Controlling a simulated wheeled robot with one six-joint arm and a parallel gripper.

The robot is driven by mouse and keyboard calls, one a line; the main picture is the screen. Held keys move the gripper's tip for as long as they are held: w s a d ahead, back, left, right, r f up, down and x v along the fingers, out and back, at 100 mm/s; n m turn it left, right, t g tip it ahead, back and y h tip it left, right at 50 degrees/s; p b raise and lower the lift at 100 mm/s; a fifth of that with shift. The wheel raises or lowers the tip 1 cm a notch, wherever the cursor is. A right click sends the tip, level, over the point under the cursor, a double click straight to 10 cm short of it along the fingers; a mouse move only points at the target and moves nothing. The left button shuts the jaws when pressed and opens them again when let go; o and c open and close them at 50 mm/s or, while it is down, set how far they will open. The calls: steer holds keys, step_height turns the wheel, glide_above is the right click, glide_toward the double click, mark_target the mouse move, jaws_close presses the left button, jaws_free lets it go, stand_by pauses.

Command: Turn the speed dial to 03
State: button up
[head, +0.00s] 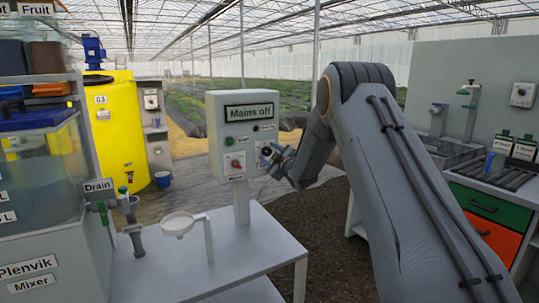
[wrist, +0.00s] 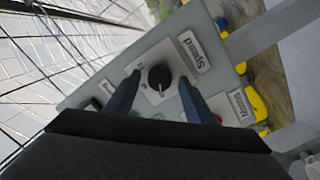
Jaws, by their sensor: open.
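The speed dial (wrist: 159,77) is a round black knob on a pale square plate. In the wrist view it sits beside the Speed label (wrist: 194,51) on the face of a grey control box (head: 220,107). A small white mark shows on the knob; the numbers around it are too small to read. My gripper (wrist: 159,80) is open, with one blue finger on each side of the knob. Contact cannot be told. In the head view my gripper (head: 273,157) is at the right of the box front and largely hides the dial.
A red mains knob (head: 236,164) is on the same box, left of my gripper, with small buttons above it. A Mains off sign (head: 252,112) is at the top. A white bench (head: 225,255) with a ring holder (head: 182,222) stands below.

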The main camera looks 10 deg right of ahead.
steer(key=c, duration=1.1)
steer(key=shift+o, duration=0.2)
steer(key=shift+m, duration=0.4)
steer(key=m, duration=0.3)
steer(key=shift+m, duration=0.4)
steer(key=m+p, duration=0.1)
steer(key=m, duration=0.4)
steer(key=shift+d+r+g, duration=0.1)
steer(key=shift+d+g, duration=0.05)
steer(key=shift+g, duration=0.15)
steer(key=m+y+p, duration=0.1)
steer(key=m+p, duration=0.1)
steer(key=m, duration=0.5)
steer(key=m+p, duration=0.1)
steer(key=m, duration=0.5)
steer(key=shift+d+g+p, duration=0.15)
steer(key=shift+g+p, duration=0.15)
steer(key=shift+p, duration=0.05)
steer(key=shift+w, duration=0.1)
